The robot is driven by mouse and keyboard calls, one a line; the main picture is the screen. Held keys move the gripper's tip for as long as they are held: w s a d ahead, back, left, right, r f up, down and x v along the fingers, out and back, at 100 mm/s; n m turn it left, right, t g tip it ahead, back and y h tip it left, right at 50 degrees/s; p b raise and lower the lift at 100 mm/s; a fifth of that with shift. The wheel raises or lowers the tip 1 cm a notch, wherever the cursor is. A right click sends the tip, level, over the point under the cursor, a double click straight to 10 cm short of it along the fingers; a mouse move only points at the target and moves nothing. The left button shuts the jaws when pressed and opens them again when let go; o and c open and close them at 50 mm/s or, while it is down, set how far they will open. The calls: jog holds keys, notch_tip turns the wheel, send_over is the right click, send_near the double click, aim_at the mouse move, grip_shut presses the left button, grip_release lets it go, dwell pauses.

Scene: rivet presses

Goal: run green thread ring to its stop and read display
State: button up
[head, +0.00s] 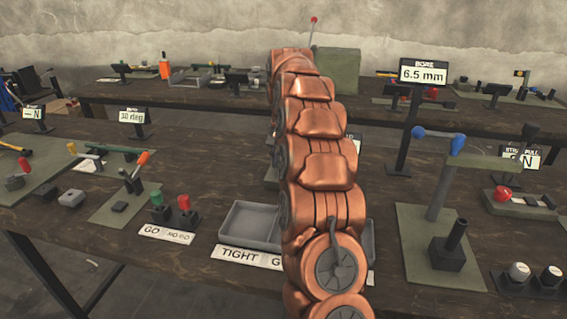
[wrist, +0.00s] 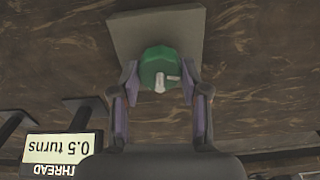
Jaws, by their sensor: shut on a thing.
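The green thread ring (wrist: 155,66) shows in the wrist view between the two fingers of my gripper (wrist: 158,82). The fingers sit on its left and right sides and are shut on it. A small pale mark and pointer show at its near edge. It is over a grey-green base plate (wrist: 190,35). The display (wrist: 62,150), upside down at lower left, reads "THREAD 0.5 turns". In the head view my copper arm hides the ring and my gripper.
In the head view a grey tray (head: 245,225) stands behind the "TIGHT" label, left of my arm. A "BORE 6.5 mm" display (head: 423,72) and a lever press with a blue handle (head: 440,180) stand to the right. Bare tabletop lies right of the base plate in the wrist view.

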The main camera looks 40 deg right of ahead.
jog(key=shift+m, duration=0.6)
jog(key=o, duration=1.1)
jog(key=shift+o, duration=0.2)
